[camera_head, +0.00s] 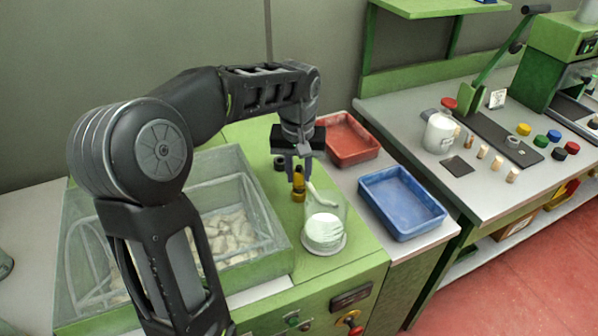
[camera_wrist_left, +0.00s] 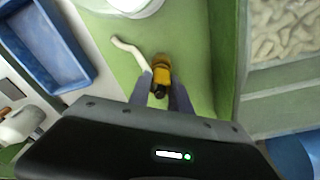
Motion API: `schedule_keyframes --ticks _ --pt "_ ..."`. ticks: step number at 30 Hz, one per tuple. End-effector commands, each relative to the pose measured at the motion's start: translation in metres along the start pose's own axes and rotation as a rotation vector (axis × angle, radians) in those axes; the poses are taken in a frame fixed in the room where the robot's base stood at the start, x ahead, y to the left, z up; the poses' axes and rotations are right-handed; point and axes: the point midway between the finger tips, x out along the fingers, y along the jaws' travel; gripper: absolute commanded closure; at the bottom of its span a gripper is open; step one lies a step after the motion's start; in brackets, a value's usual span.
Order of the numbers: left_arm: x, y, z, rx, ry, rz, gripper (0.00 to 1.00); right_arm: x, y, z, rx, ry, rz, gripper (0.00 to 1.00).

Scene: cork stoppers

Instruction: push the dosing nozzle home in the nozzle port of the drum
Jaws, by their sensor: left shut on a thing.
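My left gripper (camera_head: 299,179) points down over the green machine top, shut on a yellow piece with a dark end, which I take for the dosing nozzle (camera_head: 298,172). It also shows in the left wrist view (camera_wrist_left: 161,70) between the fingertips. A brass-coloured lower part (camera_head: 298,195) shows just below the fingers; whether it is the port or part of the nozzle I cannot tell. A pale curved tube (camera_head: 322,197) runs beside it towards a clear vessel with white contents (camera_head: 325,230), perhaps the drum. The nozzle's seating is unclear. My right gripper is out of view.
A clear-walled bin (camera_head: 270,215) with pale lumps stands left of the gripper. A red tray (camera_head: 350,140) and a blue tray (camera_head: 402,203) lie to the right.

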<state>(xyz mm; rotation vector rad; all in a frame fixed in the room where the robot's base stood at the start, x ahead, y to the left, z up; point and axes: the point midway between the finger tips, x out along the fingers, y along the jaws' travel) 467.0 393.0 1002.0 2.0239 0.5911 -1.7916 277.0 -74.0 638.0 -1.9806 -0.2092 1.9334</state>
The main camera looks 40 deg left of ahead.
Motion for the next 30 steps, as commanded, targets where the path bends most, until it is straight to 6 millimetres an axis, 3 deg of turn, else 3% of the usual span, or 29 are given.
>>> schedule_keyframes --ticks 24,25,30 --pt "0.013 0.0 0.001 0.0 0.001 0.0 1.0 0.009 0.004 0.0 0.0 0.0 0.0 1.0" --pt "0.013 0.0 0.001 0.0 0.001 0.0 0.75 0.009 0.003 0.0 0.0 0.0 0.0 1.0" --pt "0.012 0.0 0.001 0.0 0.001 0.0 0.61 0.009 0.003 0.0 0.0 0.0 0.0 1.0"
